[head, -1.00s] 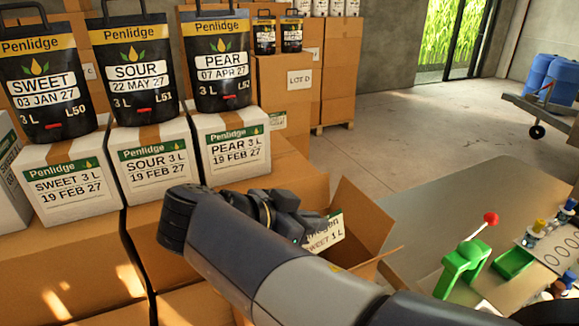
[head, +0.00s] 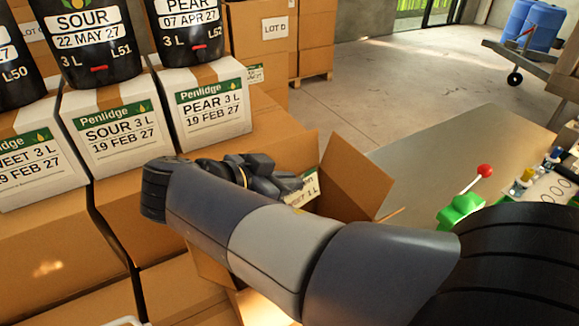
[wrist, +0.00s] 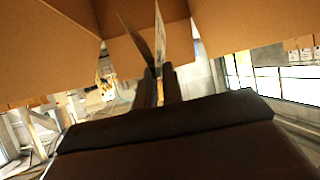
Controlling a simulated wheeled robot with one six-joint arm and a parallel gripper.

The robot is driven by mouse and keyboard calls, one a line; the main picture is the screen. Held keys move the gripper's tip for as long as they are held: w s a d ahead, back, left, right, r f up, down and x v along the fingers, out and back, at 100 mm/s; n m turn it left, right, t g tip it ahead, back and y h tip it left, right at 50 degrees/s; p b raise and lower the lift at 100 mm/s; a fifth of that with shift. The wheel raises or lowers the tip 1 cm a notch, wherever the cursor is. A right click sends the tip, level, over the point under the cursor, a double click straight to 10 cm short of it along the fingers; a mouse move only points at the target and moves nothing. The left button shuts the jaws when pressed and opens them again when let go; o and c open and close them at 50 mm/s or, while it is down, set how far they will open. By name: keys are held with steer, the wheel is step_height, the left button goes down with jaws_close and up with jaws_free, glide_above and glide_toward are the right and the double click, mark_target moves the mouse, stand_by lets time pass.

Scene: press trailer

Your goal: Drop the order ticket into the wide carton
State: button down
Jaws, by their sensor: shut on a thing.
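The order ticket (head: 304,190) is a pale card with dark print and a green band. It stands out from the fingertips of my gripper (head: 288,184), which is shut on it. In the wrist view my gripper's two dark fingers (wrist: 159,86) pinch the thin ticket (wrist: 161,38), seen nearly edge-on. The wide carton (head: 358,180) is open, with its flaps raised. The ticket is at the carton's opening, in front of the raised far flap. My arm hides much of the carton, and I cannot tell how deep the ticket is.
White boxes labelled Sweet, Sour (head: 112,125) and Pear (head: 205,105) stand on brown cartons to the left, with black pouches (head: 92,40) on top. A grey table (head: 440,150) lies to the right, with a green tool with a red knob (head: 462,208).

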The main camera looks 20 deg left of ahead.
steer(key=shift+f, duration=0.35)
steer(key=c, duration=1.5)
jaws_free()
steer(key=shift+o, duration=0.2)
steer(key=shift+s, duration=0.1)
steer(key=b+v, duration=0.2)
steer(key=v, duration=0.8)
steer(key=shift+s+a+r, duration=0.2)
steer(key=shift+s, duration=0.05)
